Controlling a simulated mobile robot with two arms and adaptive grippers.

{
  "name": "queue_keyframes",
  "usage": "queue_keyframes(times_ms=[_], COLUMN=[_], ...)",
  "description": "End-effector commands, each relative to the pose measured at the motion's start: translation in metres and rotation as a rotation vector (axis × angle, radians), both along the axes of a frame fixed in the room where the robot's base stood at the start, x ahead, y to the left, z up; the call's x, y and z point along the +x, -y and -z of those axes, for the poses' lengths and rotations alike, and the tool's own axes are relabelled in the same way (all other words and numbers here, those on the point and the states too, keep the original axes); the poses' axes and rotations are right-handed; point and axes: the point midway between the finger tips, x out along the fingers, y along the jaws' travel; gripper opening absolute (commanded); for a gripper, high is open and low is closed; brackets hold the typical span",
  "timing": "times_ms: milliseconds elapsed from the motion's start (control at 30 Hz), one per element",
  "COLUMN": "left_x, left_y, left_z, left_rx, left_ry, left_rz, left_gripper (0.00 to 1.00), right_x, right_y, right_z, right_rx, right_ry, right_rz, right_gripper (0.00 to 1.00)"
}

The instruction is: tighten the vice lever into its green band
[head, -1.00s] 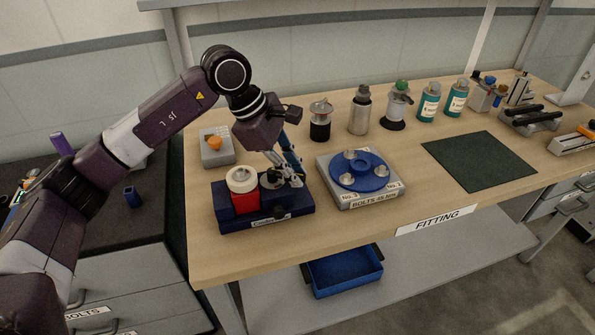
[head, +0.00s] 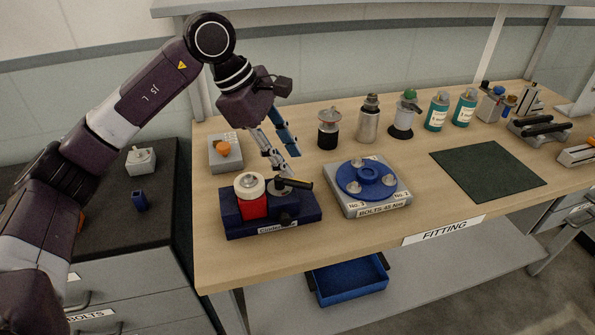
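The vice has a dark blue base (head: 240,228) at the front left of the bench, with a red block (head: 253,207) and a white round piece (head: 250,184) on its left side. Its lever (head: 294,184) is a dark bar with a yellowish tip, pointing right over the base. I cannot make out a green band at this size. My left gripper (head: 285,160) is above and behind the lever, pointing down. Its fingers are apart, with nothing seen between them, and it looks clear of the lever. My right gripper is not in view.
A grey box with an orange knob (head: 223,148) stands behind the vice. A bolt fixture with a blue disc (head: 366,178) is close on the right. Several bottles and canisters line the back. A dark green mat (head: 486,169) lies bare further right.

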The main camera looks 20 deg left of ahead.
Motion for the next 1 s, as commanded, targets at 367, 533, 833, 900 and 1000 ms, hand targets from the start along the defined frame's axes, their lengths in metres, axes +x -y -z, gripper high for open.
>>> queue_keyframes(times_ms=[367,533,833,900,1000], left_x=[-0.008,-0.009,-0.007,-0.006,-0.004], left_y=[-0.018,-0.019,0.002,0.013,0.024], left_z=[-0.042,-0.044,-0.033,-0.026,-0.018], left_rx=[-0.001,-0.001,0.118,0.209,0.318], left_ry=[0.000,0.000,-0.022,-0.026,-0.013], left_rz=[-0.001,-0.001,-0.009,-0.025,-0.053], left_gripper=[0.32,0.32,0.31,0.31,0.31], right_x=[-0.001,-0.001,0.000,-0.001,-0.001], right_y=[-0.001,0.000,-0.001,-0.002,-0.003], right_z=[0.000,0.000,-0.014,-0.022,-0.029], right_rx=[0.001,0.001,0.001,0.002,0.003], right_ry=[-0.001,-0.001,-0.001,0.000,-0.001], right_rz=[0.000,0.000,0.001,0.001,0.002], right_gripper=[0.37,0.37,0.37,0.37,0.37])
